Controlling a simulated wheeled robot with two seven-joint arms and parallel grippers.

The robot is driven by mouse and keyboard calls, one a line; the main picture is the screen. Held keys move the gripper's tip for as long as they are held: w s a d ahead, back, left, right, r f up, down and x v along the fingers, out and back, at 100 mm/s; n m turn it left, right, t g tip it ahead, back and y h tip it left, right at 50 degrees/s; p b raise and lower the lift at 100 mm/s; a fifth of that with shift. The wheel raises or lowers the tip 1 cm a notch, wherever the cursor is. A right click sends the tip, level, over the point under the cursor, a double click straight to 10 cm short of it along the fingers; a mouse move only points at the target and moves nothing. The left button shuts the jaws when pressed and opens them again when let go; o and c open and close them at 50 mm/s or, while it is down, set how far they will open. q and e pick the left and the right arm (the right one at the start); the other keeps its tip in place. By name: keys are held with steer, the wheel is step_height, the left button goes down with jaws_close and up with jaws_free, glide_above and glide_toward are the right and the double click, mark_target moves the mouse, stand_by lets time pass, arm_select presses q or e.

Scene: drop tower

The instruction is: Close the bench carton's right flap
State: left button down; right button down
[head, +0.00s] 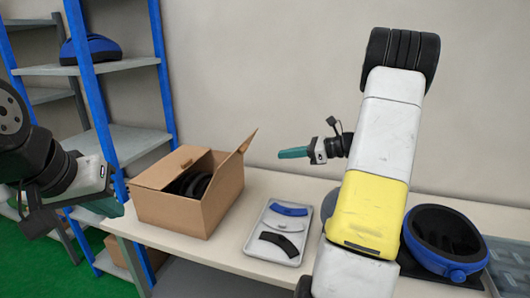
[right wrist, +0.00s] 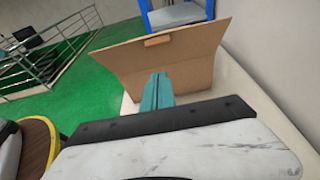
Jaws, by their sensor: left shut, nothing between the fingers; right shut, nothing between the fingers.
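The bench carton (head: 190,212) is an open-topped brown box at the left of the bench, with dark curved pieces (head: 196,184) inside. Its right flap (head: 236,151) stands up and leans outward to the right. My right gripper (head: 281,153) is shut and empty, to the right of the flap and apart from it, with its teal fingers pointing left. In the right wrist view its fingers (right wrist: 158,90) overlap the carton's cardboard (right wrist: 150,62); contact cannot be judged there. My left gripper (head: 118,207) is shut and empty at the carton's left.
A grey tray (head: 258,251) with blue, grey and black curved pieces lies right of the carton. A blue and black ring-shaped object (head: 445,240) sits at the right end of the bench (head: 262,180). A blue-framed shelf rack (head: 98,100) stands at the left.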

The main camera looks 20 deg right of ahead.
steer(key=w+a, duration=0.6)
steer(key=a, duration=0.3)
steer(key=shift+f, duration=0.15)
